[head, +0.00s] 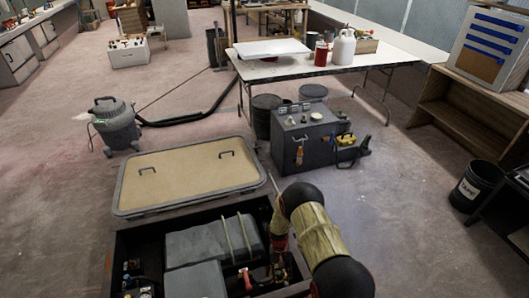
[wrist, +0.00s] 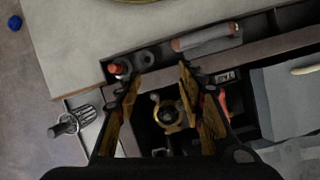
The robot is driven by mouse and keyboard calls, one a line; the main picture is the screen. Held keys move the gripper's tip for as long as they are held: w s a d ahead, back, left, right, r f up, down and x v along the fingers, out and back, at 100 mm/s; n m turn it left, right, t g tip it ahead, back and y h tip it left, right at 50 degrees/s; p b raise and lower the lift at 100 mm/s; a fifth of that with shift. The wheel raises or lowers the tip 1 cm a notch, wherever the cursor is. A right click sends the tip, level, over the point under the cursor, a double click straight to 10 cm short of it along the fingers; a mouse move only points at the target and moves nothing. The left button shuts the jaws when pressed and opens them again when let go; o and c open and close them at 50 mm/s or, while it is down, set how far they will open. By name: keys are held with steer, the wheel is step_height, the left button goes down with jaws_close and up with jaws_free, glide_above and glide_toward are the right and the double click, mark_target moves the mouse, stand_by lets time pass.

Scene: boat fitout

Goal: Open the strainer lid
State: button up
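In the wrist view, a round fitting with a brass-coloured rim and dark middle (wrist: 182,116) sits low inside a dark compartment; it looks like the strainer, but I cannot tell whether its lid is on. My gripper (wrist: 160,74) is open, with its two fingers apart on either side of the fitting in the picture. Nothing shows between the fingertips as held, and I see no contact with the fitting. In the head view, my arm covers part of the open engine bay (head: 112,262), and the fingers cannot be made out clearly.
Grey engine covers (head: 195,279) fill the bay's middle. A tan hatch panel (head: 188,177) with two handles lies behind it. The wrist view shows a red-topped item (wrist: 119,68) and a grey cylinder (wrist: 207,38) near the fingers. A dark cabinet (head: 308,140) stands behind.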

step_height(320, 180, up, 24)
steer(key=s+d+p, duration=0.1)
steer(key=s+d, duration=0.1)
steer(key=s+d+r+t+p, duration=0.2)
steer(key=s+r, duration=0.5)
steer(key=r, duration=0.9)
steer(key=s+d+r+t+p, duration=0.2)
steer(key=s+d+r+t, duration=0.2)
steer(key=r, duration=1.2)
steer(key=s+d+r+t+y+p, duration=0.1)
steer(key=s+d+r+t+p, duration=0.1)
steer(key=s+r, duration=0.7)
step_height(320, 180, up, 8)
steer(key=shift+s+d+f+m+t, duration=0.1)
steer(key=shift+s+d+m+t, duration=0.25)
steer(key=shift+d+t, duration=0.25)
